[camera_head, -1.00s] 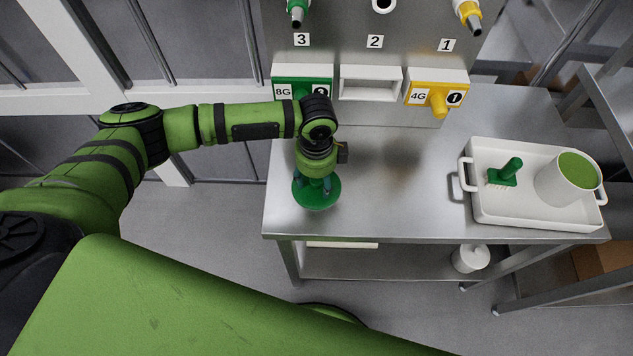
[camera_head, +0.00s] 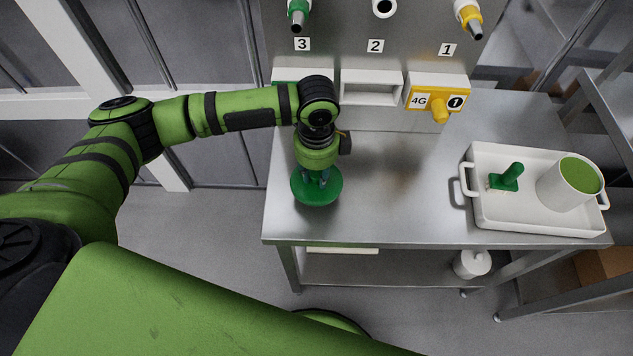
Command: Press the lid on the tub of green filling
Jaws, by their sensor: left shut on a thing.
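The tub (camera_head: 567,193) is white, with green filling (camera_head: 580,174) showing at its uncovered top. It stands tilted in the right part of the white tray. A round green lid (camera_head: 305,197) is under my left gripper (camera_head: 320,180), which is shut on it from above, near the left front of the steel table. I cannot tell if the lid touches the table. The gripper and lid are well to the left of the tub. My right gripper is not in view.
The white tray (camera_head: 520,222) also holds a small green tool with a handle (camera_head: 510,176). Behind stands a steel panel with bays 1 to 3 and a yellow unit (camera_head: 439,100). The steel table (camera_head: 400,200) is clear between lid and tray. A white container (camera_head: 472,265) sits below.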

